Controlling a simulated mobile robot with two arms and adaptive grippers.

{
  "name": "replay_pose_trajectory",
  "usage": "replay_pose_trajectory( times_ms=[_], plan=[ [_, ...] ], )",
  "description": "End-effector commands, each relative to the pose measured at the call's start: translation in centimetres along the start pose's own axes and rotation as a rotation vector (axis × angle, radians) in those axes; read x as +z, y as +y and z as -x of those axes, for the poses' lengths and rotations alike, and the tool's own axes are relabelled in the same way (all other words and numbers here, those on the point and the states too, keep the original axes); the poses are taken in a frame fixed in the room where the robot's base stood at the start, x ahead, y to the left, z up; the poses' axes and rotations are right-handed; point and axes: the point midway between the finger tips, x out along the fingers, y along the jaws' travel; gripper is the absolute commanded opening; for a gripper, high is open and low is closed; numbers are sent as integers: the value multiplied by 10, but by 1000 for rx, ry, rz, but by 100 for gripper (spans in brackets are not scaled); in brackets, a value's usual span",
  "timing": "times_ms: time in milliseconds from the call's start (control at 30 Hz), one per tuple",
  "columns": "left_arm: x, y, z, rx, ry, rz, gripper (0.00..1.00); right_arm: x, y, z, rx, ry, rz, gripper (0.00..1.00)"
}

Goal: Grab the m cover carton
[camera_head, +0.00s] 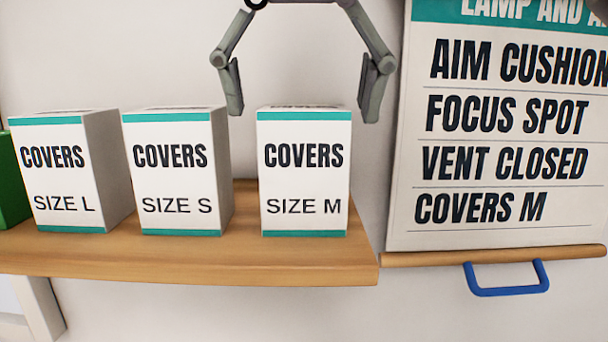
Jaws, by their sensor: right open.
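The size M covers carton (304,180) is a white box with teal bands at top and bottom. It stands upright near the right end of a wooden shelf (300,264). My right gripper (304,108) is open above it, fingers pointing down. One fingertip is left of the carton's top and the other is right of it. The gripper holds nothing, and I cannot tell whether it touches the carton. My left gripper is not in view.
The size S carton (170,178) stands close to the left, and the size L carton (60,180) farther left. A green object (12,180) is at the left edge. A wall chart (500,150) hangs at right, with a blue handle (506,290) below it.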

Motion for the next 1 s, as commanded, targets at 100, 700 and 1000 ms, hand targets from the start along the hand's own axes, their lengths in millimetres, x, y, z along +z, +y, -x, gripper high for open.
replay_pose_trajectory(
  times_ms=[100,700,1000],
  plan=[
    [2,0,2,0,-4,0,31,0,-1,-5,0,0,0,88],
    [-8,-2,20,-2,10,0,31,-3,-2,-54,0,-1,-2,88],
    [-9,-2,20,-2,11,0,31,-3,-2,-54,0,0,-1,74]
  ],
)
